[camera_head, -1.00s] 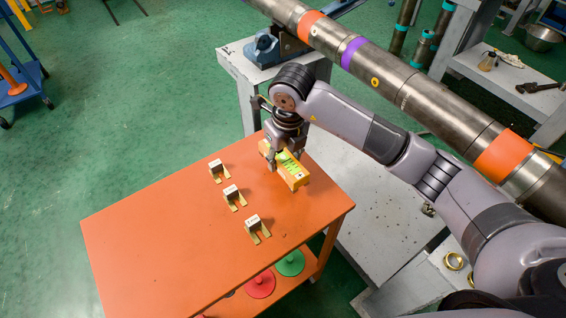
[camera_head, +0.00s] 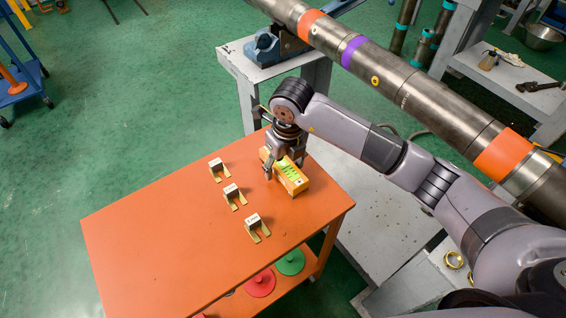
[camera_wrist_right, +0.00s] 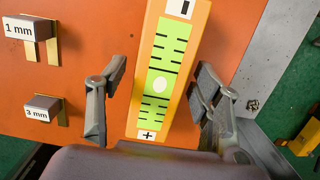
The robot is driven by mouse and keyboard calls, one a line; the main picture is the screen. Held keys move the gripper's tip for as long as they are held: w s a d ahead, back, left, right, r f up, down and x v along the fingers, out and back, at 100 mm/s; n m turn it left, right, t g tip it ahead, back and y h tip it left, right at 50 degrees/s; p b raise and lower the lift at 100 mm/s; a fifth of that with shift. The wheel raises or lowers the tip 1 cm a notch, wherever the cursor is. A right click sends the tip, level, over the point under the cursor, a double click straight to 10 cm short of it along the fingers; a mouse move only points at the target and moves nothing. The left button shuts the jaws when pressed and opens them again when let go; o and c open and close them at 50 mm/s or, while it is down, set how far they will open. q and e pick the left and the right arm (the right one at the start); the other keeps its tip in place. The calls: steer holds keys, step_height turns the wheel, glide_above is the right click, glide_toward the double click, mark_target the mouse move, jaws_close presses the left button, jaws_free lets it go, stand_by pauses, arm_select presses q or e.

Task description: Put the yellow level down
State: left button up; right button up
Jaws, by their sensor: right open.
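The yellow level (camera_head: 290,177) lies on the orange table (camera_head: 170,240) near its far right edge. In the right wrist view the level (camera_wrist_right: 148,118) shows a green scale with a white oval, a minus label at the top and a plus label at the bottom. My right gripper (camera_head: 283,168) is over the level. In the right wrist view its two fingers (camera_wrist_right: 155,95) stand apart on either side of the level, with gaps showing, so it is open. My left gripper is not in view.
Several small grey blocks on brass brackets (camera_head: 233,192) stand left of the level; two are labelled 1 mm (camera_wrist_right: 24,28) and 3 mm (camera_wrist_right: 40,108). A large steel pipe (camera_head: 420,95) runs behind. The table's near left is clear.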

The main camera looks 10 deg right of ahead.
mark_target(287, 168)
step_height(287, 168, up, 12)
steer(key=s, duration=0.1)
steer(key=shift+s+d+b, duration=0.15)
steer(key=shift+d+b, duration=0.15)
steer(key=shift+b, duration=0.15)
